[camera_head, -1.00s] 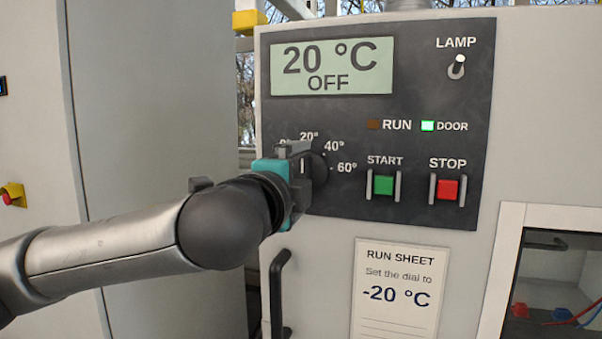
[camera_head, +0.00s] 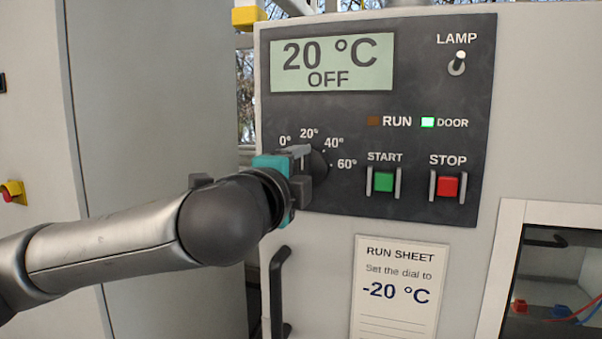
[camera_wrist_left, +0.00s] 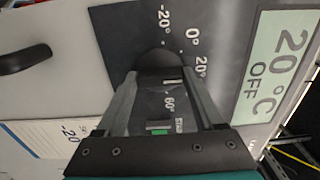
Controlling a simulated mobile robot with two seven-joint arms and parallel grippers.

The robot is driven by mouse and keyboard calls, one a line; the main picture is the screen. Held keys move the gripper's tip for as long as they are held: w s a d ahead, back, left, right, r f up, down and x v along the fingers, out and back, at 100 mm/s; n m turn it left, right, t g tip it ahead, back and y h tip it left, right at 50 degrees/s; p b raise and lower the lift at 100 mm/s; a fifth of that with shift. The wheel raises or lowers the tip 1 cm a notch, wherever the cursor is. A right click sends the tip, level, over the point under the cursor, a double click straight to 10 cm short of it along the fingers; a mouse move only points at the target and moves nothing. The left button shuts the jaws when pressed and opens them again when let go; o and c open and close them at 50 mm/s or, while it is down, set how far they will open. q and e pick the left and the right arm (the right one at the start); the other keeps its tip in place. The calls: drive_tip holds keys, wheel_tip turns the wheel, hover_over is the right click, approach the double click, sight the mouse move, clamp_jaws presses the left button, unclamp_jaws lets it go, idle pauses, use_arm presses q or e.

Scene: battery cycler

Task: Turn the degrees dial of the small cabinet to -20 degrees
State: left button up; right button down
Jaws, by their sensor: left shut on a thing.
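The dark round degrees dial (camera_head: 320,165) sits on the cabinet's black panel, largely behind my left gripper (camera_head: 302,166). Its 0°, 20°, 40° and 60° marks show in the head view; the -20° mark is hidden there but shows in the left wrist view. In that view the dial (camera_wrist_left: 160,62) lies between the fingertips of my left gripper (camera_wrist_left: 160,78), which is shut on it. The display (camera_head: 332,64) reads 20 °C and OFF. The run sheet (camera_head: 395,290) says to set the dial to -20 °C. My right gripper is not in view.
Right of the dial are the green START button (camera_head: 383,182) and red STOP button (camera_head: 447,187), between metal guards. The LAMP switch (camera_head: 457,63) is at upper right. A black handle (camera_head: 278,295) stands below the gripper. The DOOR light (camera_head: 428,122) is lit green.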

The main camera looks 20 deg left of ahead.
use_arm(q)
drive_tip(key=shift+f+n, duration=0.1)
drive_tip(key=shift+n, duration=0.3)
drive_tip(key=n+b, duration=0.2)
drive_tip(key=n, duration=0.9)
drive_tip(key=shift+b, duration=0.4)
drive_tip(key=shift+n+p, duration=0.35)
drive_tip(key=shift+n, duration=1.65)
drive_tip(key=o, duration=1.4)
drive_tip(key=shift+s, duration=0.1)
